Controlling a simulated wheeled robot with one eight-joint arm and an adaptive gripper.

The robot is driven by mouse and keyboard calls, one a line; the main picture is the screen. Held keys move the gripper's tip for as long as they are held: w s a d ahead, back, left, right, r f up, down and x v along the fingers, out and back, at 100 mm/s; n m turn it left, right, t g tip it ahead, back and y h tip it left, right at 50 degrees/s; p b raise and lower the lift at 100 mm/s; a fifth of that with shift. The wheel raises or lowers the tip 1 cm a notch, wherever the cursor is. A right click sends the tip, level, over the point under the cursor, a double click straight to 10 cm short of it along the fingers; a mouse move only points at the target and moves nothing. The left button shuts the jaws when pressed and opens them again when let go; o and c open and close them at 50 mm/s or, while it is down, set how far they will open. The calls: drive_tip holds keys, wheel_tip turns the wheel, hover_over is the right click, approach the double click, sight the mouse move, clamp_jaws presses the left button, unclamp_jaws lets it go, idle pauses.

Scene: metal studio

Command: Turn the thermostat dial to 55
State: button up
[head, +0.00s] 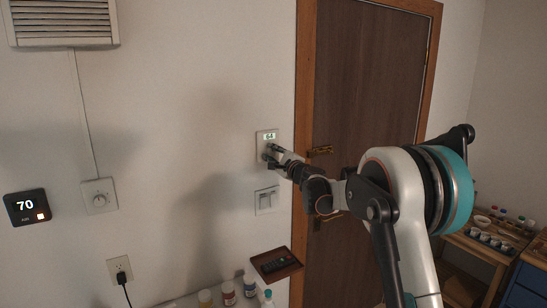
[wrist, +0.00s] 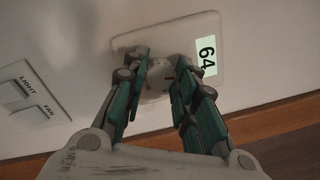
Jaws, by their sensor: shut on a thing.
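The thermostat (head: 267,136) is a white plate on the wall left of the door, with a lit green display (head: 270,136) that reads 64. The white round dial (wrist: 157,76) sits on the plate beside the display. My gripper (wrist: 162,72) is shut on the dial, with one green-padded finger on each side of it. In the head view my gripper (head: 270,153) covers the lower part of the plate and hides the dial.
A light and fan switch plate (head: 266,200) is just below the thermostat. A wooden door with a brass handle (head: 320,150) stands close on the right. A black panel reading 70 (head: 27,207) and a round wall knob (head: 99,196) are at far left. A tray with a remote (head: 276,264) is below.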

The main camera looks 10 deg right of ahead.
drive_tip(key=shift+f+n, duration=0.1)
drive_tip(key=shift+n, duration=1.1)
drive_tip(key=o, duration=1)
drive_tip(key=shift+o, duration=0.2)
drive_tip(key=v, duration=1.2)
drive_tip(key=shift+d, duration=0.1)
